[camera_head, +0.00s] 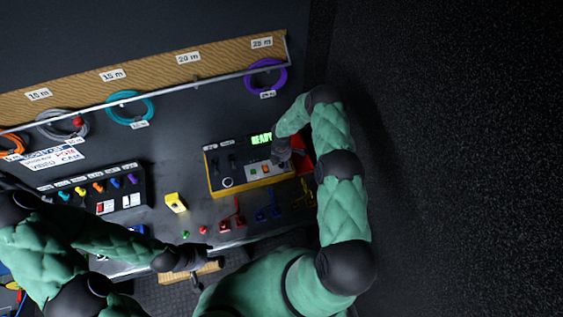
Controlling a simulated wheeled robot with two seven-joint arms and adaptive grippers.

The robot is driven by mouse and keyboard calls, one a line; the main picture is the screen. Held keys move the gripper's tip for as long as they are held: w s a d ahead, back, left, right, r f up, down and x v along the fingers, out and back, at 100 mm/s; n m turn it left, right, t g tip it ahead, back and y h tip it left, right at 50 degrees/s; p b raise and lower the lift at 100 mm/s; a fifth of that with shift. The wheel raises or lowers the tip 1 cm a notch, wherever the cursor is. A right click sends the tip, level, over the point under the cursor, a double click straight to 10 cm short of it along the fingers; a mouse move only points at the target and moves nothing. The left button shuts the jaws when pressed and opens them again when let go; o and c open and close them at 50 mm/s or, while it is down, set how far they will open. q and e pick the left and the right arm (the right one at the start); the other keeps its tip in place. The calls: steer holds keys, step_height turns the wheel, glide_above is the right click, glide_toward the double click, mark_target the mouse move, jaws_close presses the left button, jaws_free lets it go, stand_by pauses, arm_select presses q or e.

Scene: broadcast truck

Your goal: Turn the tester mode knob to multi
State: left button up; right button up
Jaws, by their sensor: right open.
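The tester is a yellow-edged box (212,172) with a dark top panel, on the bench right of centre. Its green display (261,139) reads "READY". A round white-ringed part (227,183) sits at the panel's lower left; I cannot tell whether it is the mode knob. The right gripper is open. My left gripper (204,259) is low at the bench's front edge, away from the tester; its fingers are unclear.
A red part (302,158) shows at the tester's right end. Red leads (232,218) and blue leads (268,208) lie in front. A small yellow device (175,203) and a switch box (129,201) stand left. Coiled cables, including a purple coil (265,76), hang behind.

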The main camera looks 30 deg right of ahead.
steer(key=shift+c, duration=0.3)
jaws_close()
steer(key=shift+f+m+b, duration=0.15)
steer(key=shift+m+b, duration=0.35)
steer(key=shift+b, duration=0.35)
steer(key=m+b, duration=1.3)
steer(key=b, duration=0.4)
steer(key=shift+m, duration=0.4)
steer(key=m+b, duration=0.3)
steer(key=m, duration=0.1)
steer(key=shift+w+m+b, duration=0.1)
steer(key=shift+m+b, duration=0.2)
steer(key=shift+b, duration=0.05)
steer(key=shift+r+m+b, duration=0.2)
steer(key=shift+m+b, duration=1.2)
steer(key=shift+m, duration=0.9)
steer(key=shift+d, duration=0.1)
steer(key=shift+o, duration=0.3)
jaws_free()
